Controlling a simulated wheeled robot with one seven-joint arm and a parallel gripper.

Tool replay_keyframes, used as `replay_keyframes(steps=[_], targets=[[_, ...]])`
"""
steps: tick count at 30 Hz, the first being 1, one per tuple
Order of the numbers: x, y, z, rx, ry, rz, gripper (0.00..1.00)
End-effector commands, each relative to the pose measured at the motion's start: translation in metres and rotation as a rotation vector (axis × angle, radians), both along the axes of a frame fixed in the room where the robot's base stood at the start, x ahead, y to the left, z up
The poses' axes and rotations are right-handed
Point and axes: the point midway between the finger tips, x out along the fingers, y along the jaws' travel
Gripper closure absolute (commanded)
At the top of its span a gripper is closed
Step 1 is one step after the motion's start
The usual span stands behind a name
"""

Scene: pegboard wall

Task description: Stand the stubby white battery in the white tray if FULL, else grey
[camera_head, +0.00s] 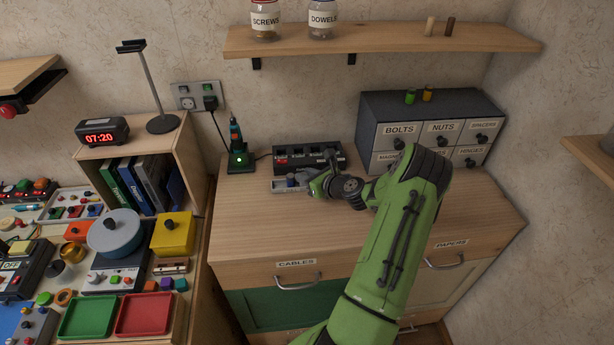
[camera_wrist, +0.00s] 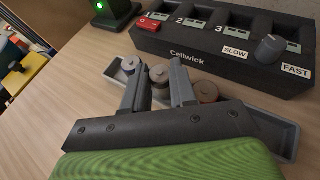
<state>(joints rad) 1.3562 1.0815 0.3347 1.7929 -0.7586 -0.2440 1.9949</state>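A light grey tray (camera_wrist: 284,140) lies in front of the black Cellwick charger (camera_wrist: 215,42); both show in the head view, as the tray (camera_head: 280,188) and charger (camera_head: 311,157). Several round-topped batteries stand in the tray: a grey-topped one (camera_wrist: 130,64) at left, a pale-topped one (camera_wrist: 159,74) in the middle and a brownish one (camera_wrist: 207,91) at right. My gripper (camera_wrist: 158,80) reaches down with a finger on each side of the middle battery. Whether the fingers press on it is unclear. I cannot single out the stubby white battery or a separate white tray.
The charger has numbered slots, a red switch (camera_wrist: 150,24) and a SLOW/FAST knob (camera_wrist: 270,48). A black stand with a green light (camera_head: 239,158) is to the left. The drawer cabinet (camera_head: 432,122) is at the right. The desk front is bare left of my arm.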

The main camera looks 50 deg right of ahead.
Motion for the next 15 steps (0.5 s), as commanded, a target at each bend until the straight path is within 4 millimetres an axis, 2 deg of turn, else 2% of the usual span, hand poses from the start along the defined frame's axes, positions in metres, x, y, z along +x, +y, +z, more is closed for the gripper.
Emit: replay_keyframes(steps=[1,2,11,15], targets=[[0.000,0.000,-0.001,0.000,0.001,0.000,0.68],[0.000,0.000,-0.001,0.000,0.001,0.000,0.63],[0.000,0.000,0.002,-0.001,0.001,0.000,0.63],[-0.020,0.001,0.011,0.001,0.004,-0.004,0.63]])
